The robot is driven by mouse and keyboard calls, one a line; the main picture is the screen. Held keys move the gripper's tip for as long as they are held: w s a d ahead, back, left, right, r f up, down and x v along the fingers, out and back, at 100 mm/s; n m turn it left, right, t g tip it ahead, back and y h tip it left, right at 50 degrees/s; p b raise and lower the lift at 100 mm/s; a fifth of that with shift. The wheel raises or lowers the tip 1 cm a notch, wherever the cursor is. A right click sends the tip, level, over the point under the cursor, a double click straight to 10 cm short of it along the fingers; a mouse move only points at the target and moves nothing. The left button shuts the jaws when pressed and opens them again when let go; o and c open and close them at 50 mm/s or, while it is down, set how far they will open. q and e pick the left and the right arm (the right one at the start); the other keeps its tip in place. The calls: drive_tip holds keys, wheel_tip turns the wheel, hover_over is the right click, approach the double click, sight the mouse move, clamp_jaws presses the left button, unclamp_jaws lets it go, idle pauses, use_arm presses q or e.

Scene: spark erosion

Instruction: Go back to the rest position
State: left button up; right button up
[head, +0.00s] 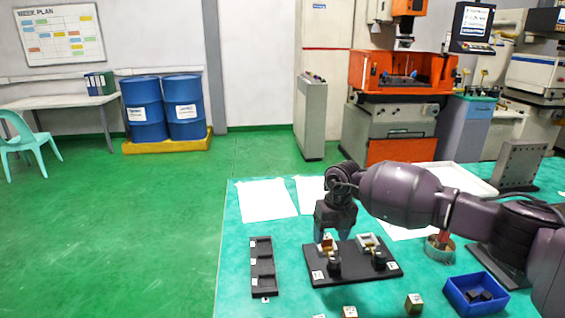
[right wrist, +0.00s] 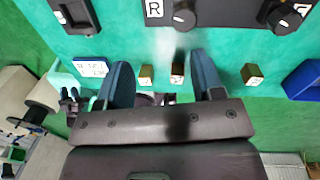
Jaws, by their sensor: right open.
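My right gripper (head: 334,232) reaches in from the right in the head view, pointing down over the left back part of a black fixture plate (head: 345,275). In the right wrist view, my right gripper (right wrist: 163,82) shows two blue fingers well apart, with nothing held between them. The plate (right wrist: 222,14) lies beyond the fingertips there. It bears two black knobs and small metal holders, partly hidden by the gripper in the head view. I cannot tell the exact gap between fingers and plate. My left gripper is not in view.
A black three-pocket tray (head: 262,266) lies left of the plate. Small brass blocks (head: 414,302) stand at the front. A blue bin (head: 475,294) with dark pieces and a round tin (head: 439,248) stand right. White sheets (head: 266,200) lie behind; open floor is left of the table.

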drive_tip(key=s+a+f+y, duration=0.2)
drive_tip(key=s+a+y, duration=0.2)
drive_tip(key=a, duration=0.4)
drive_tip(key=s+a+f+y, duration=0.2)
drive_tip(key=s+a+y, duration=0.25)
drive_tip(key=a, duration=0.25)
drive_tip(key=s+a+r+m+t+y, duration=0.4)
drive_tip(key=a+r+m+t+y, duration=0.1)
drive_tip(key=m+t+y, duration=0.15)
drive_tip(key=s+d+f+m+t+h, duration=0.25)
drive_tip(key=d+m+t+h, duration=0.25)
drive_tip(key=d+m+h, duration=0.45)
drive_tip(key=s+d+f+m+t+h, duration=0.2)
drive_tip(key=s+d+m+t+h, duration=0.3)
drive_tip(key=d+m, duration=0.8)
drive_tip(key=s+d+f+m+g+h, duration=0.1)
drive_tip(key=s+d+f+m+g, duration=0.15)
drive_tip(key=s+g, duration=0.4)
drive_tip(key=s+d+f+m+g+h, duration=0.1)
drive_tip(key=s+d+f+m+g, duration=0.15)
drive_tip(key=s, duration=0.75)
drive_tip(key=s+d+f+m+g+h, duration=0.1)
drive_tip(key=s+d+f+m+g, duration=0.25)
drive_tip(key=s, duration=0.55)
drive_tip(key=w+a+f+t+y, duration=0.1)
drive_tip(key=w+f+t, duration=0.6)
drive_tip(key=f, duration=0.3)
drive_tip(key=shift+w+a, duration=0.15)
drive_tip(key=shift+w, duration=0.3)
